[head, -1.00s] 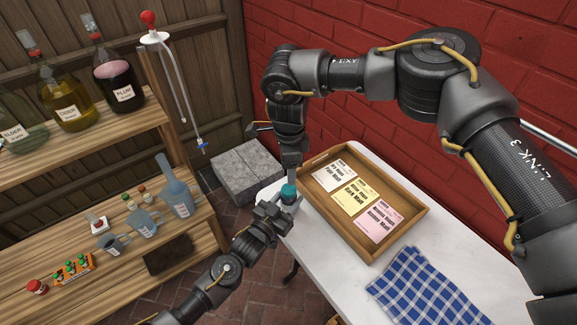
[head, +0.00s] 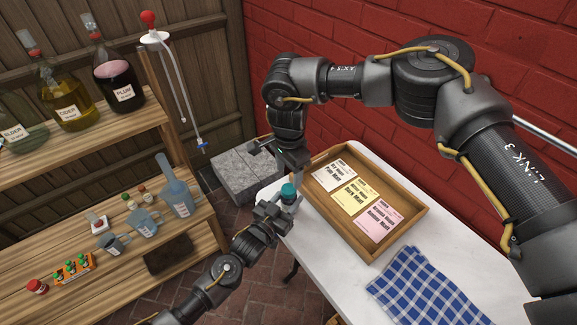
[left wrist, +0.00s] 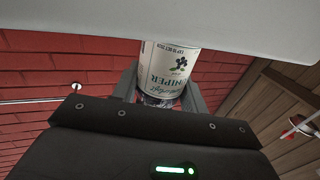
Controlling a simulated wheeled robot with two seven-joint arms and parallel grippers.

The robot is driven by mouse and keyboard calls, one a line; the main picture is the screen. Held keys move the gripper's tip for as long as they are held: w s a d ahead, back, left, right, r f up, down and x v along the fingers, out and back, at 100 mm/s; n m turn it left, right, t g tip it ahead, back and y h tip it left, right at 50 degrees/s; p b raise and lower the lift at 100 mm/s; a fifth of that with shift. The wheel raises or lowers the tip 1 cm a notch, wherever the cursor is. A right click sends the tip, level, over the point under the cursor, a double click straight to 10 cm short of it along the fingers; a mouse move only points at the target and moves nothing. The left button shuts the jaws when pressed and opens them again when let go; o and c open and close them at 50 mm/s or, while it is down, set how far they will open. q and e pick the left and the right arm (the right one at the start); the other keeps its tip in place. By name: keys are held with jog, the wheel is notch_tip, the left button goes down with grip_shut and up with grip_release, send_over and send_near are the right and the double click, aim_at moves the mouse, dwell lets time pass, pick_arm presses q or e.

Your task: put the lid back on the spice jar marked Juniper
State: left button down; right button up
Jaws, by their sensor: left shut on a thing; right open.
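The spice jar marked Juniper (left wrist: 172,72) is between the fingers of my left gripper (left wrist: 165,95), which is shut on it; its label faces the left wrist camera. In the head view my left gripper (head: 273,211) holds the jar at the left edge of the white table. A teal lid (head: 288,190) sits on top of the jar and looks level; whether it is fully seated is too small to tell. My right gripper (head: 291,161) is open, just above the lid and apart from it.
A wooden tray (head: 417,216) with several paper cards lies on the white table (head: 325,262). A blue checked cloth (head: 425,290) lies at the front. Wooden shelves (head: 185,240) with bottles, mugs and small jars stand left. Grey stone blocks (head: 245,170) stand behind.

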aim_at(289, 188)
notch_tip(289, 188, down, 6)
jog(key=shift+f, duration=0.25)
